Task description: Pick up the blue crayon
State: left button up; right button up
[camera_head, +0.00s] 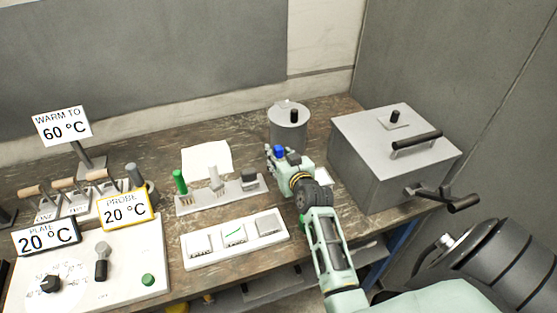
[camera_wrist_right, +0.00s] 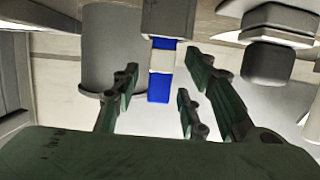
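The blue crayon (camera_head: 279,150) shows as a small blue piece at my right gripper in the head view. In the right wrist view the blue crayon (camera_wrist_right: 159,88) has a pale band across it, and one end meets a grey block (camera_wrist_right: 166,18). My right gripper (camera_head: 276,157) reaches in over the table beside the rack. In the right wrist view its fingers (camera_wrist_right: 162,72) are apart on either side of the crayon, with visible gaps. The crayon's lower part is hidden in the head view. My left gripper is not in view.
A grey rack (camera_head: 200,207) holds a green crayon (camera_head: 179,182), a grey piece (camera_head: 215,178) and a dark block (camera_head: 249,180). A grey can (camera_head: 288,132) stands close behind my right gripper. A large lidded metal box (camera_head: 375,165) stands to the right. A white slide tray (camera_head: 212,256) lies in front.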

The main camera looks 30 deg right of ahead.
grip_shut()
jog(key=shift+r, duration=0.15)
